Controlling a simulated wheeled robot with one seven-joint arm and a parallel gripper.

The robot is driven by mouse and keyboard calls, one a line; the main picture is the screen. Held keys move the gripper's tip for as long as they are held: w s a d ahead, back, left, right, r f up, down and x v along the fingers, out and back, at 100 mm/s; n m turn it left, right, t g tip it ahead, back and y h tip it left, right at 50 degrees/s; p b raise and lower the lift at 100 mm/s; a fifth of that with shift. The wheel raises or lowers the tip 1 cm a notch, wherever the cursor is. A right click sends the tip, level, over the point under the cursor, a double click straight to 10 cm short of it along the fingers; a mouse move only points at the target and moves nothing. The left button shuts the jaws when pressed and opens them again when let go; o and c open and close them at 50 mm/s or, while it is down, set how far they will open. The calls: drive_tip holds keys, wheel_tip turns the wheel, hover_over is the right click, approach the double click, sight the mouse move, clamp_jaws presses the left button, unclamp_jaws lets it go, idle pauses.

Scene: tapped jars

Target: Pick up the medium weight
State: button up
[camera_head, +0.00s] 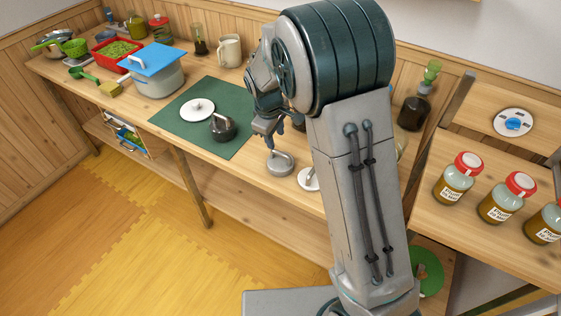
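A grey round weight (280,162) with a loop handle stands on the wooden counter, just below my gripper in the picture. A second, paler disc with a handle (308,179) lies to its right, partly hidden by my arm. A dark round piece with a loop handle (223,128) stands on the green mat; I cannot tell if it is a weight or a small pot. Which one is the medium weight is not clear. My gripper (269,135) points down above the counter by the mat's right edge. Its fingers are small and partly hidden, and I see nothing held.
The green mat (178,125) also bears a white lid-like disc (197,109). A pot with a blue board (156,78) stands to its left, a beige mug (229,51) behind. Red-lidded jars (455,181) stand on the right table. My arm hides part of the counter.

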sight(278, 151)
drive_tip(key=shift+w+d+f+p, duration=0.15)
drive_tip(key=shift+w+f+p, duration=0.1)
drive_tip(key=shift+f, duration=1.05)
drive_tip(key=shift+w+d+f+p, duration=0.1)
drive_tip(key=shift+w+f+p, duration=0.15)
drive_tip(key=shift+f, duration=1.1)
drive_tip(key=shift+w+d+f+p, duration=0.15)
drive_tip(key=shift+f+p, duration=0.15)
drive_tip(key=shift+f, duration=1)
clamp_jaws()
